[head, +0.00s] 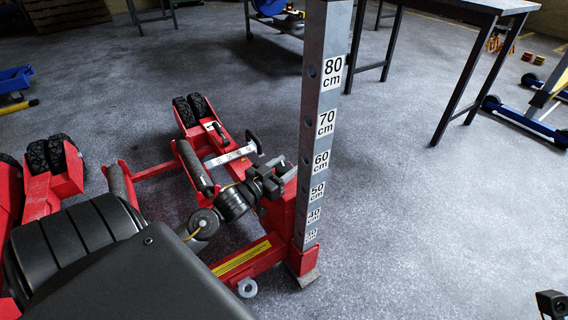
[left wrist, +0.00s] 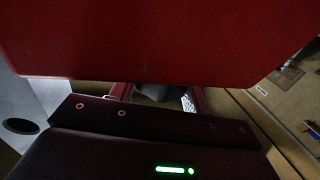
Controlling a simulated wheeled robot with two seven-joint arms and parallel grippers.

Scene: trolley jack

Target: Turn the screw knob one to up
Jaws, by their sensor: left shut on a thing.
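A grey post (head: 323,120) marked with heights in cm stands upright on a red trolley frame (head: 244,259). My left gripper (head: 279,176) is beside the post, at the upper part of the red block (head: 279,210) at its foot. It is shut on a small part there, which I take to be the screw knob; the gripper hides most of it. In the left wrist view a red panel (left wrist: 150,40) fills the top and hides the fingertips. A dark part at the lower right edge, apparently my right gripper (head: 552,303), is cut off by the frame.
Black rollers (head: 194,167) and twin wheels (head: 191,110) of the red trolley lie left of the post. A handle with a dark grip (head: 254,141) stands close behind my left gripper. A dark-legged table (head: 470,75) stands at the back right.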

